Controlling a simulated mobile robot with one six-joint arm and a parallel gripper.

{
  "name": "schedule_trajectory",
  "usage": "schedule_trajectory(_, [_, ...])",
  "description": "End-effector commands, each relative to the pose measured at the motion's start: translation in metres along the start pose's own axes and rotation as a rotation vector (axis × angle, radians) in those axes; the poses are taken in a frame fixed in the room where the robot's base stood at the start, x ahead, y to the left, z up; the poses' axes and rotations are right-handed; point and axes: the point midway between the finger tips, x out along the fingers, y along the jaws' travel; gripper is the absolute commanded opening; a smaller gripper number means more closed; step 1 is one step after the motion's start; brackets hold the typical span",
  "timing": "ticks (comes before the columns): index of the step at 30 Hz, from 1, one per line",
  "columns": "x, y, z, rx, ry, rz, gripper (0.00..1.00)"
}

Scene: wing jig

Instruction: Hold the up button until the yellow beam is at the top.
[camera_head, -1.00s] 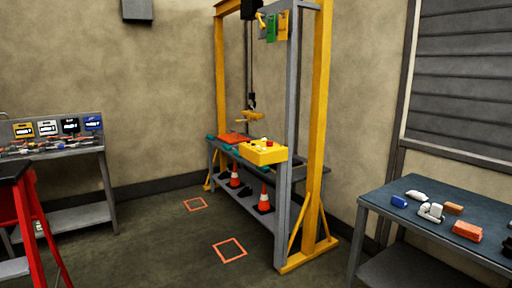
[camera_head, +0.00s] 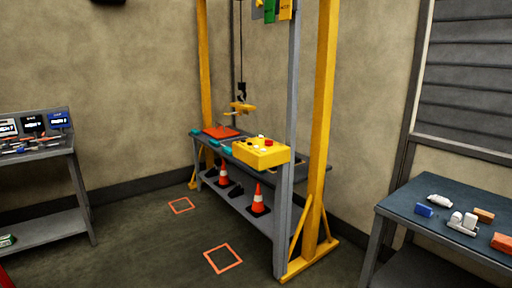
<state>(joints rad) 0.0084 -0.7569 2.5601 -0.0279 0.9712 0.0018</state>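A yellow control box (camera_head: 261,153) sits on the grey bench (camera_head: 241,200) under the yellow gantry frame (camera_head: 322,110). Its top carries a red button (camera_head: 268,142) and a few pale buttons; which one is the up button is too small to tell. A small yellow beam (camera_head: 240,108) hangs from a dark hook and cable (camera_head: 241,88), above the bench and well below the frame's top, which is out of view. My gripper is not in view.
Orange-striped cones (camera_head: 258,200) stand on the bench's lower shelf. Orange squares (camera_head: 222,258) mark clear floor before it. A dark table (camera_head: 440,222) with small items stands at right, a tool bench (camera_head: 60,150) at left.

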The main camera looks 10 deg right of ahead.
Motion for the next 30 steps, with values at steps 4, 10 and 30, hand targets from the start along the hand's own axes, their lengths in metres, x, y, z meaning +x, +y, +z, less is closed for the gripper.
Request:
schedule_trajectory(4, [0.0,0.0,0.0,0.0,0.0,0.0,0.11])
schedule_trajectory(10, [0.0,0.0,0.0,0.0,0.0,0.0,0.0])
schedule_trajectory(30, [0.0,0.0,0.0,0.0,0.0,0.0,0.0])
